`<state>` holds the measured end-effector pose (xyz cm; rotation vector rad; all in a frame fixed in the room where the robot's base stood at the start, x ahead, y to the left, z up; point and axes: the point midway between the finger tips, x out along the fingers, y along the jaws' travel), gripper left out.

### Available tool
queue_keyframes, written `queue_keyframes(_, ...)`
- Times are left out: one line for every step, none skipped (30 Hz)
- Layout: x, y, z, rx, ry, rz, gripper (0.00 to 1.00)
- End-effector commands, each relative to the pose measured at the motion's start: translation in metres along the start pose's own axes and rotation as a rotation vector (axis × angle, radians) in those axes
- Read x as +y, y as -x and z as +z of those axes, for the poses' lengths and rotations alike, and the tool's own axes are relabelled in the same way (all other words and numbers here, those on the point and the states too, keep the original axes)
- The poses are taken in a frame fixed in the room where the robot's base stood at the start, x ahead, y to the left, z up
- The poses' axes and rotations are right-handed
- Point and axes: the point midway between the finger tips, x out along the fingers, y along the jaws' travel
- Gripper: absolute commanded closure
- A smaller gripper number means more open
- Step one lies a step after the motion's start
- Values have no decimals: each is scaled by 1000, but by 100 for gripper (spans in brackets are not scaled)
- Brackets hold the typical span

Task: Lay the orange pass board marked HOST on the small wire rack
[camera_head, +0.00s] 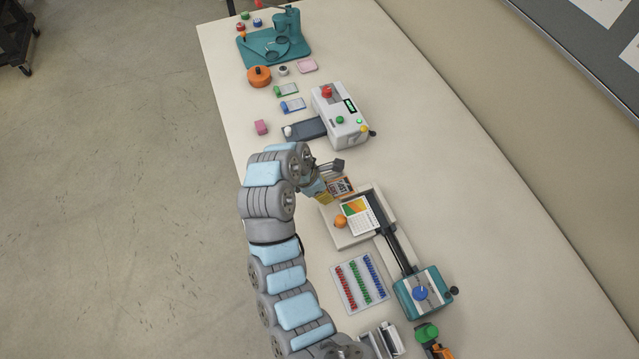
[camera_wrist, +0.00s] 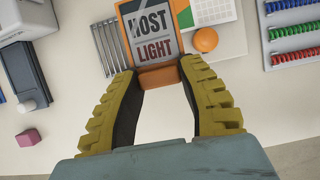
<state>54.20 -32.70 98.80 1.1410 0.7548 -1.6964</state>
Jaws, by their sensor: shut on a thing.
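The orange-edged pass board (camera_wrist: 152,30), printed HOST and LIGHT, is between the yellow fingers of my gripper (camera_wrist: 158,72) in the wrist view. The gripper is shut on its near edge, and the printed face is towards the camera. The small wire rack (camera_wrist: 108,45), a row of grey bars, shows just left of the board, which hides part of it. I cannot tell how high the board is above it.
The trimmer base (camera_head: 378,199) carries a coloured card (camera_head: 358,215) and an orange ball-like knob (camera_head: 341,221). A bead tray (camera_head: 359,283) lies nearer. A white laminator (camera_head: 340,117) with a dark tray (camera_head: 304,129) stands beyond. A pink block (camera_head: 261,127) sits near the left table edge.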

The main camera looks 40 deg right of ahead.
Motion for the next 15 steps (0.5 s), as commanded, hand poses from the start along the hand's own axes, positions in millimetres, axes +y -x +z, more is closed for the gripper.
queue_keyframes(8, -8, 0, -2, 1, -1, 92)
queue_keyframes(12, -10, 0, -2, 2, -2, 92)
queue_keyframes(18, -13, 1, -3, 0, -2, 92)
queue_keyframes(20, -11, 2, -2, -2, -3, 92)
queue_keyframes(23, -12, 2, 0, -2, -2, 92)
queue_keyframes(26, -14, 2, 1, -1, -4, 92)
queue_keyframes(29, -16, 1, 1, 0, -6, 92)
queue_keyframes(31, -17, 1, 1, 0, -7, 92)
queue_keyframes(35, -19, 2, 1, 0, -6, 92)
queue_keyframes(38, -20, 2, 0, 0, -4, 92)
queue_keyframes(40, -23, 1, 0, 0, -4, 92)
queue_keyframes(43, -27, 0, 0, 1, -5, 92)
queue_keyframes(45, -30, -1, 0, 2, -6, 92)
queue_keyframes(47, -32, -2, 1, 2, -6, 92)
queue_keyframes(49, -35, -2, 1, 0, -6, 92)
